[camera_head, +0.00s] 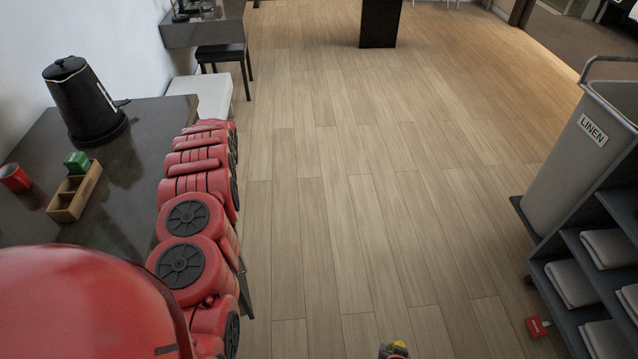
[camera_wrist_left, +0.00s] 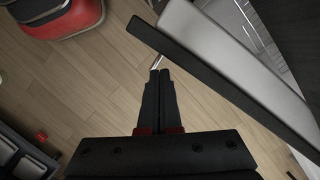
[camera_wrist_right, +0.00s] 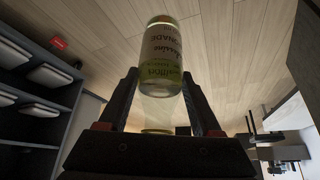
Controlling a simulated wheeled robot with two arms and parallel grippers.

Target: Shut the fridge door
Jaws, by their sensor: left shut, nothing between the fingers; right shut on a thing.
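In the left wrist view, a panel (camera_wrist_left: 232,52) with a grey face and a dark edge slants across the upper right; it looks like the fridge door, standing open. My left gripper (camera_wrist_left: 160,74) is shut and empty, its fingertips close to the panel's dark edge. I cannot tell if they touch. In the right wrist view, my right gripper (camera_wrist_right: 160,78) is shut on a labelled lemonade bottle (camera_wrist_right: 163,50). In the head view, a small yellow and red thing at the bottom edge may be its top. The fridge is not clear in the head view.
A dark counter (camera_head: 125,165) at left bears a black kettle (camera_head: 82,100), a wooden box (camera_head: 75,192) and a red cup (camera_head: 14,178). A linen cart (camera_head: 585,150) with shelved towels stands at right. The wooden floor between is clear.

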